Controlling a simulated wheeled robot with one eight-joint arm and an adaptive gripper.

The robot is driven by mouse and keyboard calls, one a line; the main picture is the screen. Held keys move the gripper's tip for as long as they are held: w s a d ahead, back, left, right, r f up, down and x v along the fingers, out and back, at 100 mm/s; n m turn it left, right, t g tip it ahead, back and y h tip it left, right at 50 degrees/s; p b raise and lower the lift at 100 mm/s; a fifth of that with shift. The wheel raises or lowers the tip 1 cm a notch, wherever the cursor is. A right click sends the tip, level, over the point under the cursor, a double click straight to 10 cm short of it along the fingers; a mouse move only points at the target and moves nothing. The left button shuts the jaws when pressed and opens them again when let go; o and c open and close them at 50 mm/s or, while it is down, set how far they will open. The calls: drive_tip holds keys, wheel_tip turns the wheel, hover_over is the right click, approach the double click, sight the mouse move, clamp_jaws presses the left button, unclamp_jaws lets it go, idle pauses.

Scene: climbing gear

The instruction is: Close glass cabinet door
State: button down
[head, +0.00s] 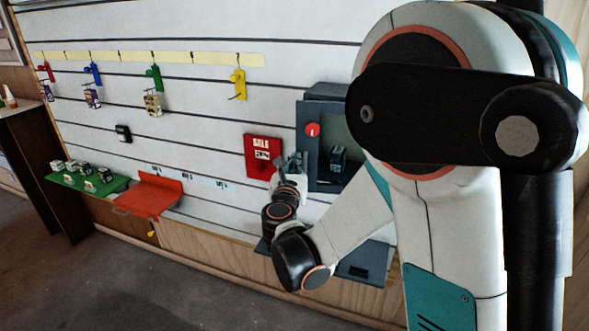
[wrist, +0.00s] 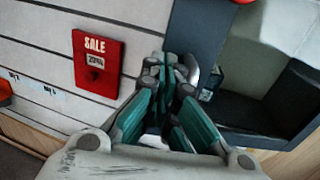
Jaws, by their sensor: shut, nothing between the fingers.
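The grey cabinet (head: 322,92) hangs on the slatted wall, partly hidden behind my arm in the head view. Its left upright (head: 309,155) carries a round red knob (head: 312,129); the knob's edge also shows at the top of the wrist view (wrist: 245,1). The pale inside of the cabinet is visible; I cannot make out the glass or tell how far the door stands open. A dark box (head: 338,158) sits inside. My gripper (head: 297,163) is shut and empty, beside the cabinet's lower left edge and below the knob. It shows in the wrist view (wrist: 178,68).
A red SALE sign (head: 262,150) is on the wall just left of my gripper. A red-orange shelf (head: 150,195) and a green shelf (head: 75,185) with several small boxes are farther left. Hooks with coloured gear line the wall above. The floor at lower left is clear.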

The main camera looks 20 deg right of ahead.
drive_tip(key=w+d+m+g+h, duration=0.1)
drive_tip(key=w+d+h, duration=0.1)
drive_tip(key=w, duration=0.4)
drive_tip(key=shift+w+d, duration=0.3)
drive_tip(key=shift+d, duration=0.1)
drive_tip(key=shift+r, duration=0.1)
